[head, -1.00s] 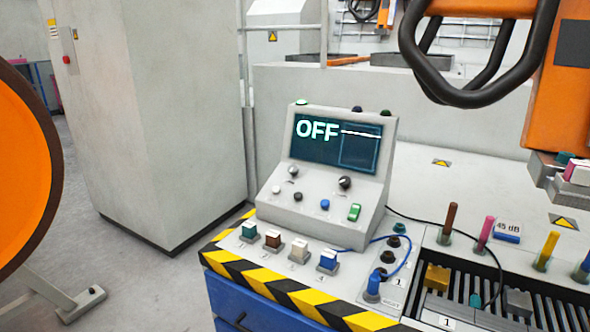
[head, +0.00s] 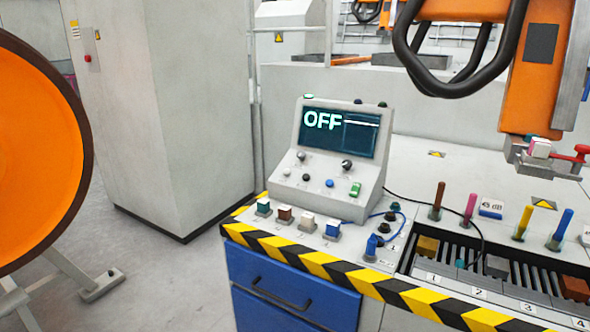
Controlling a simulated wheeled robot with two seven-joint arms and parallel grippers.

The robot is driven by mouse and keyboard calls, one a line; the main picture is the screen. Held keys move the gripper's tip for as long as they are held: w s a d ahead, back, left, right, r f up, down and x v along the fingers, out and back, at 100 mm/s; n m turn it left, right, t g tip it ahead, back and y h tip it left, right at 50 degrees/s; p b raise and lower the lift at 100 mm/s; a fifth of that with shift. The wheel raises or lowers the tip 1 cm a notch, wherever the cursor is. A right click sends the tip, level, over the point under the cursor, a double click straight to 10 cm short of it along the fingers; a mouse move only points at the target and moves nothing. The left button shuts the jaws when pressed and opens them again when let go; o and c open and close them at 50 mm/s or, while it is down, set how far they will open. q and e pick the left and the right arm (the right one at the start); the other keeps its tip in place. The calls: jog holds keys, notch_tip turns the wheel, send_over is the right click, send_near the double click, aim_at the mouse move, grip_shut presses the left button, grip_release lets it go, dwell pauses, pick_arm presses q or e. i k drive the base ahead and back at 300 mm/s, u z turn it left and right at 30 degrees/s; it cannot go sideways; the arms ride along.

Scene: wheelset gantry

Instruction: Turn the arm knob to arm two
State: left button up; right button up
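The control console (head: 338,160) stands on the striped bench, its screen (head: 340,132) reading OFF. Its sloped panel carries a silver knob (head: 301,156) at upper left and a black knob (head: 347,165) at upper right. Below them are small white, black and blue buttons and a green switch (head: 355,188). I cannot read any labels, so I cannot tell which knob is the arm knob or where it points. Neither of my grippers is in view.
Colored pegs stand at a slotted tray on the right. An orange wheel (head: 35,150) is at left. An orange gantry unit (head: 535,70) hangs at upper right.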

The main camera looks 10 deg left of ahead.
aim_at(301, 154)
jog(key=z, duration=0.1)
jog(key=k, duration=0.6)
jog(key=u, duration=1.5)
jog(key=i, duration=1.9)
jog(key=z, duration=0.75)
